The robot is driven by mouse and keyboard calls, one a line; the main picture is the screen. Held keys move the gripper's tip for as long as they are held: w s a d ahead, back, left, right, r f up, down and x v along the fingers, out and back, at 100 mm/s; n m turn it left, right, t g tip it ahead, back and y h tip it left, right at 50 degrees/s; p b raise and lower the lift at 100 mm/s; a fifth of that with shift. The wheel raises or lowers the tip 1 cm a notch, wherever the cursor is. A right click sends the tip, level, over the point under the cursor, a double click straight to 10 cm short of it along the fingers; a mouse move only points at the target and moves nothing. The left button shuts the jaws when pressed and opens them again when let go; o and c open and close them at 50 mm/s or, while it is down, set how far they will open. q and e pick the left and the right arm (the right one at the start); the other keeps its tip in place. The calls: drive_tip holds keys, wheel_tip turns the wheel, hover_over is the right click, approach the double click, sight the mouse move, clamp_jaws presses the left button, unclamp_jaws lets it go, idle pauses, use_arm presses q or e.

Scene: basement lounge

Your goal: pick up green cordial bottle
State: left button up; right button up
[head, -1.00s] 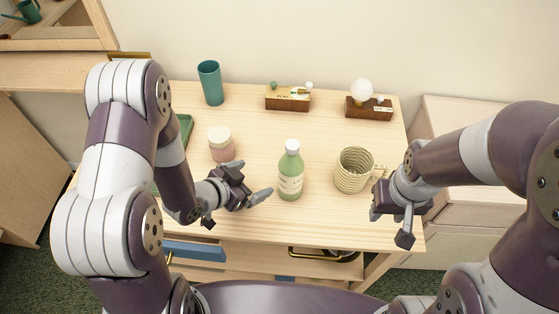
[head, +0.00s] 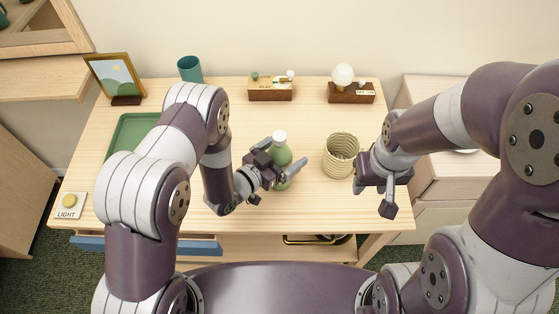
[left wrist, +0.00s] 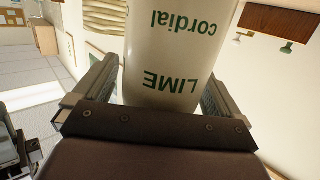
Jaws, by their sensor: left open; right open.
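The green cordial bottle (head: 281,152) stands upright on the wooden table, with a white cap. My left gripper (head: 283,177) is at the bottle, its fingers spread around the lower body and hiding part of it. In the left wrist view the bottle's label (left wrist: 178,50) reads "LIME cordial" upside down and sits between the two open fingers (left wrist: 155,95). A gap shows at the left finger; contact on the right side is hard to tell. My right gripper (head: 378,197) is open and empty, near the table's front right.
A teal cup (head: 189,69), a framed picture (head: 116,77) and two wooden blocks with ornaments (head: 270,90) (head: 351,93) line the back. A green tray (head: 128,130) and light switch (head: 69,206) are at left.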

use_arm(q)
drive_tip(key=shift+w+d+f, duration=0.1)
drive_tip(key=shift+w+d, duration=0.05)
drive_tip(key=c, duration=1.6)
drive_tip(key=shift+o, duration=0.2)
drive_tip(key=shift+r, duration=0.2)
